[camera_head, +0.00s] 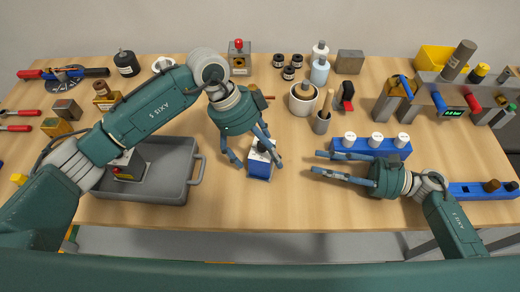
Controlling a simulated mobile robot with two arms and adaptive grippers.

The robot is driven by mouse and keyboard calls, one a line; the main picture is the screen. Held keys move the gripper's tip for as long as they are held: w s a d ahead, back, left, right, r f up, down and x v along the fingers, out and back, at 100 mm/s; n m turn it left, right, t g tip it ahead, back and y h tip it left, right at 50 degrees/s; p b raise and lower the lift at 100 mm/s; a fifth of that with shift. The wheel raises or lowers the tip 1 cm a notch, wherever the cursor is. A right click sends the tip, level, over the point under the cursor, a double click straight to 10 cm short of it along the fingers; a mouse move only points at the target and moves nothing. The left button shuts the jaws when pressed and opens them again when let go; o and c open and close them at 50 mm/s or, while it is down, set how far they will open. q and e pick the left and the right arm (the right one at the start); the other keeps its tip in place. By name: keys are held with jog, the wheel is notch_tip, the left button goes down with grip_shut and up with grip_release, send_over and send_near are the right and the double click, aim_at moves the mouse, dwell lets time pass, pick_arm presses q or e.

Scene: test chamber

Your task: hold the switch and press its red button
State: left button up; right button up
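A box with a red button on top (239,58) stands upright at the back of the table, left of the middle, and looks like the switch. No gripper touches it. My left gripper (257,162) points down near the front middle, its fingers spread on either side of a small blue and white box (259,168); I cannot tell if they touch it. My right gripper (316,162) is level, its fingers apart and pointing left, with nothing between them. It is right of the blue and white box, in front of a blue rack.
The blue rack (368,148) holds white-capped items. Beakers and bottles (303,97) stand behind. A grey stand (430,95) fills the right.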

pick_arm(q)
jog(key=v, duration=1.2)
jog(key=shift+f, duration=0.1)
dwell(0.4)
